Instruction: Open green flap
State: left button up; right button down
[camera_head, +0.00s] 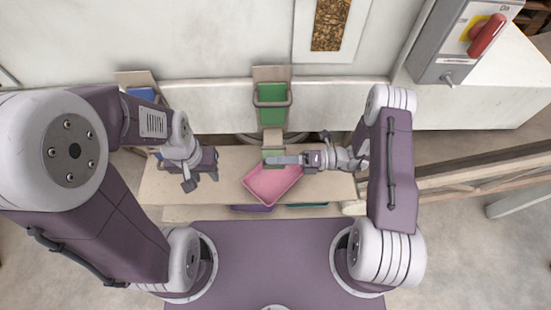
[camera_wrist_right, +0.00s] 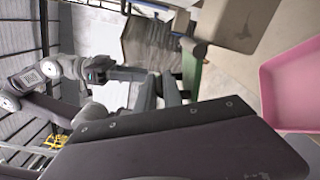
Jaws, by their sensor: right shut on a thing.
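A green chute (camera_head: 271,104) stands at the middle of the white machine's front, with a grey bar around it. In the right wrist view a narrow strip of green (camera_wrist_right: 190,70) shows beside the grey fingers (camera_wrist_right: 168,90); the exact contact is hard to see. My left gripper (camera_head: 201,183) is open and empty, left of the pink tray.
A pink tray (camera_head: 270,186) sits tilted on the wooden bench (camera_head: 223,160) just below my right gripper; it also shows in the right wrist view (camera_wrist_right: 290,85). A blue chute (camera_head: 143,94) is at the left. A grey switch box with a red handle (camera_head: 486,35) stands at the upper right.

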dwell(0.3)
jog(key=c, duration=1.8)
grip_release()
jog(key=shift+o, duration=0.2)
jog(key=d+b, duration=0.1)
jog(key=d, duration=0.8)
jog(key=shift+b, duration=0.35)
